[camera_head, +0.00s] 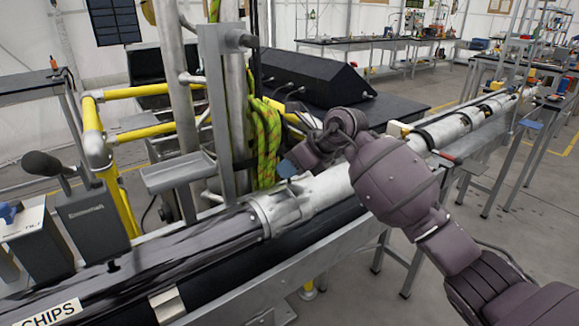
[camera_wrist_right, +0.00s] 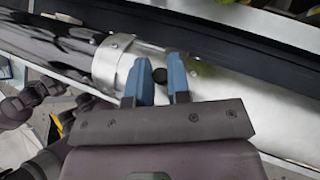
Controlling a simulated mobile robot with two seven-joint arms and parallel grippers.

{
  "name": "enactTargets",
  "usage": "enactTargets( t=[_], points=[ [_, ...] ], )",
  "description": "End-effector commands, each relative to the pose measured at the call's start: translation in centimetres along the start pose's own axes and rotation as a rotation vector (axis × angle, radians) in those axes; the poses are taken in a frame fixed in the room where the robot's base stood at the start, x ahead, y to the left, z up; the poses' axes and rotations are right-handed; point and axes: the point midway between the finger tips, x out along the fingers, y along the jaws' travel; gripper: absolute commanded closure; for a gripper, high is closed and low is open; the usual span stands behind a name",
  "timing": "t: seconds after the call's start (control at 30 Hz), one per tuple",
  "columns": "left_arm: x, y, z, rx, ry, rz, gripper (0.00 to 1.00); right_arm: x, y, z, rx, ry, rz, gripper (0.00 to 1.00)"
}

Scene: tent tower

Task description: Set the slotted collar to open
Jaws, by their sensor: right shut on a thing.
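The slotted collar (camera_head: 277,210) is a silvery metal sleeve around the long pipe, where the dark glossy tube meets the bright metal tube. It also shows in the right wrist view (camera_wrist_right: 113,62), left of the fingers. My right gripper (camera_head: 288,168) reaches over the pipe from the right, at the collar's upper right end. In the wrist view its two blue fingers (camera_wrist_right: 157,82) stand on either side of a small black knob (camera_wrist_right: 160,75), and the gripper is shut on it. The slot's shape is not clear in either view. My left gripper does not show.
An upright metal post (camera_head: 215,110) and a green rope (camera_head: 266,140) stand close behind the collar. A yellow rail (camera_head: 110,170) is at the left. A "CHIPS" label (camera_head: 50,313) sits at the lower left. Open floor (camera_head: 500,240) lies right of the pipe.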

Motion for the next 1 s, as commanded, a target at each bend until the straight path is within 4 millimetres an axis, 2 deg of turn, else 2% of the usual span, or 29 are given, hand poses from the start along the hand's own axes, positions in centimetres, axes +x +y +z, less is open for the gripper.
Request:
enactTargets(
  t=[0.27, 0.8, 1.0],
  points=[
    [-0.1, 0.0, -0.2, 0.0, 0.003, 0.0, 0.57, -0.5, 0.2, -0.4, -0.018, -0.048, -0.015, 1.0],
    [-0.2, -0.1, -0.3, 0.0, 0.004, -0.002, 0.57, -2.3, 1.6, -2.9, -0.142, -0.361, -0.098, 1.0],
    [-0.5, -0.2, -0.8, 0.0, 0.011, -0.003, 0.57, -2.7, 2.0, -3.4, -0.145, -0.363, -0.099, 1.0]
  ],
)
